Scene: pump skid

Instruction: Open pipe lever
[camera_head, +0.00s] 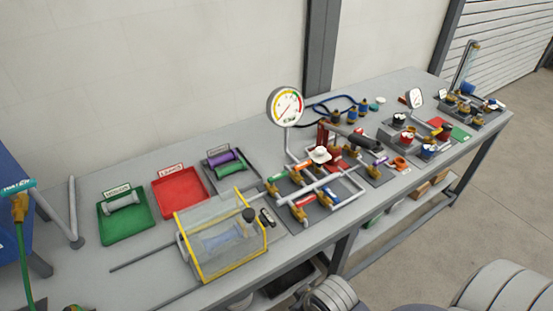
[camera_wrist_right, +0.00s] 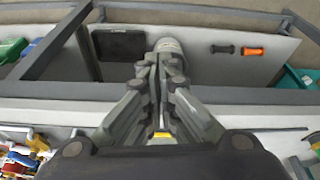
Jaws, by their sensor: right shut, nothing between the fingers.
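The pipe assembly (camera_head: 318,192) stands on the bench at the middle of the head view. It has grey pipes, brass valves and several coloured levers, among them a red lever (camera_head: 305,199) and a green lever (camera_head: 274,188). I cannot tell which lever the task means, nor how each is set. Coloured valve parts (camera_wrist_right: 22,150) also show at the lower left of the wrist view. My right gripper (camera_wrist_right: 160,68) is shut and empty, near the bench edge and apart from the levers. My left gripper is not in view.
A pressure gauge (camera_head: 286,106) rises behind the pipes. A clear box with yellow edges (camera_head: 222,243) stands left of them, with green (camera_head: 125,221) and red (camera_head: 180,193) trays beyond. The shelf below (camera_wrist_right: 210,75) holds a black tray (camera_wrist_right: 120,45) and small parts.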

